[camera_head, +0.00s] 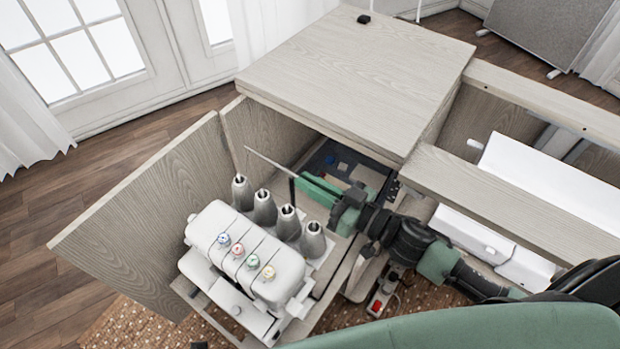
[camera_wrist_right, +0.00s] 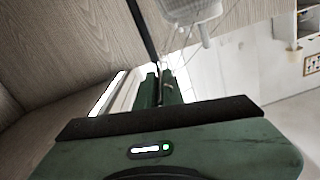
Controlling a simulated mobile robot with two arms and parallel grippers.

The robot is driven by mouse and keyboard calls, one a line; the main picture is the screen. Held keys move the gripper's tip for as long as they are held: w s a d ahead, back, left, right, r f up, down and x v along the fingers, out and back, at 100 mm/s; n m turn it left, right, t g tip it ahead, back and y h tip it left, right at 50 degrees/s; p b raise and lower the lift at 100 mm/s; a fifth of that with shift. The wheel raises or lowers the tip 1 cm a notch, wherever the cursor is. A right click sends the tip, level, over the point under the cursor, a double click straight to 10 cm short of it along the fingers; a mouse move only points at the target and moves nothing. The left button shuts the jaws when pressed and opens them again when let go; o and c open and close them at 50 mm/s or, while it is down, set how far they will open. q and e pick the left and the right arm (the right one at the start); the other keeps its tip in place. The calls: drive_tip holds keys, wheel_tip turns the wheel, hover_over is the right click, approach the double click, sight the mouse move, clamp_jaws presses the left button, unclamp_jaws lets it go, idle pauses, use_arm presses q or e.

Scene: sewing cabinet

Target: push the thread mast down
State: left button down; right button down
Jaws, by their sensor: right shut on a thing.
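The white serger (camera_head: 250,250) stands on a shelf in the open cabinet, with several grey thread cones (camera_head: 264,208) behind it. The thread mast shows as a dark upright rod (camera_head: 292,192) under a thin pale crossbar (camera_head: 268,162), above the cones. My right gripper (camera_head: 308,186) reaches in from the right with its green fingers at the mast, shut on it. In the right wrist view a dark rod (camera_wrist_right: 143,30) runs down to the closed fingers (camera_wrist_right: 158,88). The exact contact is partly hidden. My left gripper is not in view.
The open cabinet door (camera_head: 140,215) stands left of the serger. The wooden cabinet top (camera_head: 360,75) lies behind the arm, and a dark tray with small items (camera_head: 345,160) sits below it. A wooden rail (camera_head: 510,200) runs at the right.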

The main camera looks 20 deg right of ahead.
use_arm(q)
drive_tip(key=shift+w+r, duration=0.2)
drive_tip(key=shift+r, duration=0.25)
use_arm(e)
drive_tip(key=shift+s+f, duration=0.1)
drive_tip(key=shift+f, duration=0.3)
drive_tip(key=c, duration=1.5)
unclamp_jaws()
drive_tip(key=shift+c, duration=0.2)
drive_tip(key=shift+r, duration=0.1)
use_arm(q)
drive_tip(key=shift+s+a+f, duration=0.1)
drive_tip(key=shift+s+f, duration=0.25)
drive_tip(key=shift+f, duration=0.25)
use_arm(e)
drive_tip(key=v, duration=0.7)
drive_tip(key=shift+s+d, duration=0.25)
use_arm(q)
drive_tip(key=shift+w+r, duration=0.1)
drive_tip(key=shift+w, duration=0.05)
